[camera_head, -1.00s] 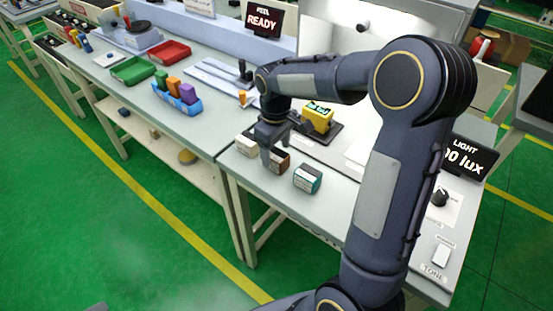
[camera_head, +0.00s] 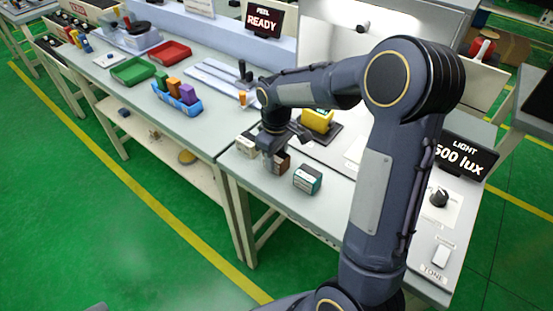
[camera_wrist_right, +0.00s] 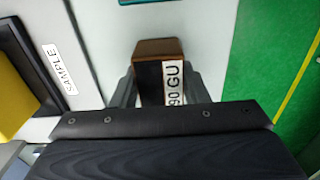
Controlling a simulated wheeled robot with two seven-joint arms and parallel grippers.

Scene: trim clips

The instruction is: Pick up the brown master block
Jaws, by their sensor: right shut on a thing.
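The brown master block (camera_head: 281,163) is at the front of the right-hand table, between a cream block and a teal block. In the right wrist view, the brown block (camera_wrist_right: 158,48) has a dark face with a white label reading "90 GU". My right gripper (camera_head: 272,160) comes down over it from above, and its two fingers (camera_wrist_right: 165,88) are shut on the block's two sides. I cannot tell whether the block is clear of the table. My left gripper does not show.
The teal block (camera_head: 308,179) stands close on the right, and the cream block (camera_head: 246,146) on the left. A yellow block (camera_head: 317,121) sits on a dark plate behind. Red (camera_head: 170,52) and green trays (camera_head: 133,70) and a blue holder (camera_head: 178,99) stand on the left table.

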